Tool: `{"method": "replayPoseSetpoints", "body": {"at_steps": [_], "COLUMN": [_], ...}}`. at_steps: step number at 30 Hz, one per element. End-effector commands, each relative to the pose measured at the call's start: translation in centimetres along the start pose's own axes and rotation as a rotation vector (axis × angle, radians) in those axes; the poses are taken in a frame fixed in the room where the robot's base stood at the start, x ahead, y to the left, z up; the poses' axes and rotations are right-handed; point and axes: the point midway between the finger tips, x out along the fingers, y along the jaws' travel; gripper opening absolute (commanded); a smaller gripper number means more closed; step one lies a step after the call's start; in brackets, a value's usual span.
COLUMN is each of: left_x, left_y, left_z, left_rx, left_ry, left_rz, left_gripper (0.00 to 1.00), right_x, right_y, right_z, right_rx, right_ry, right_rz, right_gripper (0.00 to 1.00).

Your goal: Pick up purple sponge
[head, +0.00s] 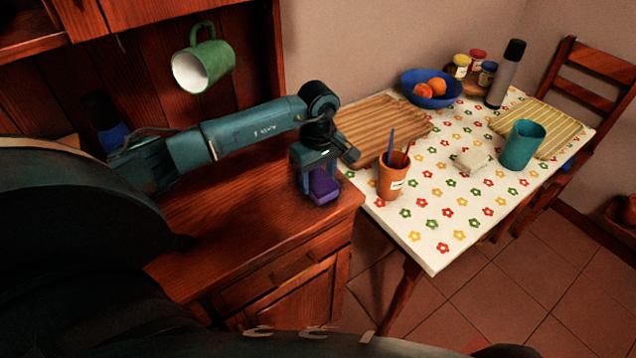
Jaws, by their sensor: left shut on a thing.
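The purple sponge (323,187) is at the right end of the dark wood counter in the head view. My left gripper (316,172) comes down over it from above and is shut on it. The gripper hides the sponge's upper part. I cannot tell whether the sponge still touches the counter. My right gripper is not in view.
A green mug (204,66) hangs above the counter (240,222). The flowered table (440,200) at right holds an orange cup (391,183) with brushes or pens, a teal cup (523,145), a blue fruit bowl (431,88), jars and a tall bottle (505,75). A chair (590,95) stands behind.

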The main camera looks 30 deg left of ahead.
Motion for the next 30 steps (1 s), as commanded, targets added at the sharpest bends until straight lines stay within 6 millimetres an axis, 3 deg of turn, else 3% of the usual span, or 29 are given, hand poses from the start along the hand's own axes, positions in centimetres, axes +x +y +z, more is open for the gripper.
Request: {"method": "replayPoseSetpoints", "body": {"at_steps": [8, 21, 30], "left_x": [-0.5, -8.4, -10.1], "left_y": [0.1, 0.1, 0.0], "left_z": [-0.1, -0.1, 0.0], "left_rx": [0.000, -0.001, 0.000], "left_ry": [0.001, 0.002, 0.000], "left_rz": [0.002, 0.004, 0.000], "left_gripper": [0.32, 0.32, 0.32], "right_x": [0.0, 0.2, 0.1], "right_y": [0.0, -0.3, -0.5], "right_z": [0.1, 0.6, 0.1], "right_rx": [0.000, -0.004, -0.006], "right_ry": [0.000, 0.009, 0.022], "right_rz": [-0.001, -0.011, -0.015], "right_gripper": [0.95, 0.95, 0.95]}}
